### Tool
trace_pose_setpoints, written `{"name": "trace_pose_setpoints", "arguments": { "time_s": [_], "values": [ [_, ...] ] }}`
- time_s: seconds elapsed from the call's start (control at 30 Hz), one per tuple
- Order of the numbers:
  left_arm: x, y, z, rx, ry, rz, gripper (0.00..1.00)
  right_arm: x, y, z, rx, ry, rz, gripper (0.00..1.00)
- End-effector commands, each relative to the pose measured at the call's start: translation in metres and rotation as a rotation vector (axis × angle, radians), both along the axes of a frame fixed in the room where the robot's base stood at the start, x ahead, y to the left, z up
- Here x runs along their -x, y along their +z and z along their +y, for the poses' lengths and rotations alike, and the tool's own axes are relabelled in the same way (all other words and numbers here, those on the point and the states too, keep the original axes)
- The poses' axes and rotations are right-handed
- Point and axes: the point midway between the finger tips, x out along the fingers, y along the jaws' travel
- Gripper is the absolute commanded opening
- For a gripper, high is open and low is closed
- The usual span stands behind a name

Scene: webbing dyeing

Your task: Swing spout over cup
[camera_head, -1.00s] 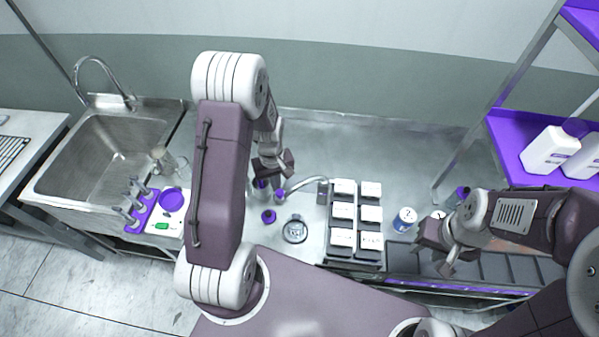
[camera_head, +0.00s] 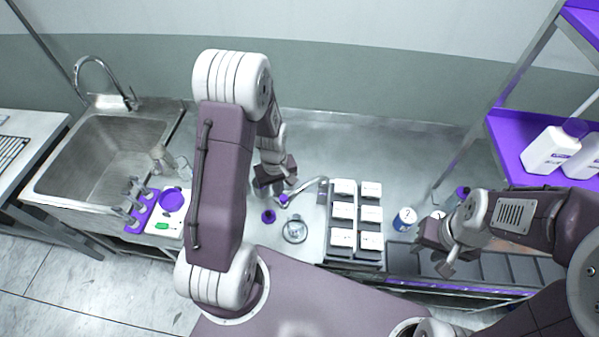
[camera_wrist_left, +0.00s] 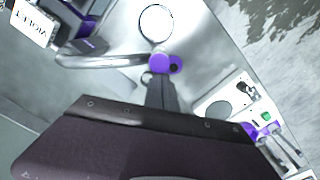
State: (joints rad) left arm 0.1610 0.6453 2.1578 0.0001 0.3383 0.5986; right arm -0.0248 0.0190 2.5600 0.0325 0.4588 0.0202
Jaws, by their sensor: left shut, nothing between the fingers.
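The spout (camera_head: 305,186) is a thin curved silver tube with a purple tip, reaching left from a grey post beside the box rack. It also shows in the left wrist view (camera_wrist_left: 110,61). The clear round cup (camera_head: 295,230) stands on the counter in front of the tip; its rim shows in the left wrist view (camera_wrist_left: 156,22). The tip is beside the cup, not above it. My left gripper (camera_head: 277,189) is shut and empty, with its fingers (camera_wrist_left: 160,90) right at the purple tip. My right gripper (camera_head: 445,250) is at the right; its finger gap is unclear.
A small purple item (camera_head: 268,216) stands left of the cup. A rack of white boxes (camera_head: 343,211) stands right of it. A labelled can (camera_head: 404,220) is further right. A sink (camera_head: 105,160) and a white-purple device (camera_head: 170,205) are at the left.

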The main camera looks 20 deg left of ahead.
Motion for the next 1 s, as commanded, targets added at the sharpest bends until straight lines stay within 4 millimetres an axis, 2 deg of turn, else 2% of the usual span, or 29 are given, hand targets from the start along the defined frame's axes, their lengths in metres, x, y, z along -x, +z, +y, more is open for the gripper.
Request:
{"name": "trace_pose_setpoints", "arguments": {
  "time_s": [0.4, 0.77, 1.0],
  "values": [
    [0.013, 0.0, -0.016, 0.0, -0.002, 0.001, 0.0, 0.0, 0.0, 0.0, 0.0, 0.0, 0.0, 0.36],
    [0.015, 0.0, -0.018, 0.0, -0.001, 0.0, 0.0, 0.0, 0.0, 0.0, 0.0, 0.0, 0.0, 0.36],
    [0.02, 0.0, -0.027, 0.0, -0.002, 0.001, 0.0, 0.0, 0.0, 0.0, 0.0, 0.0, 0.0, 0.36]
  ]
}}
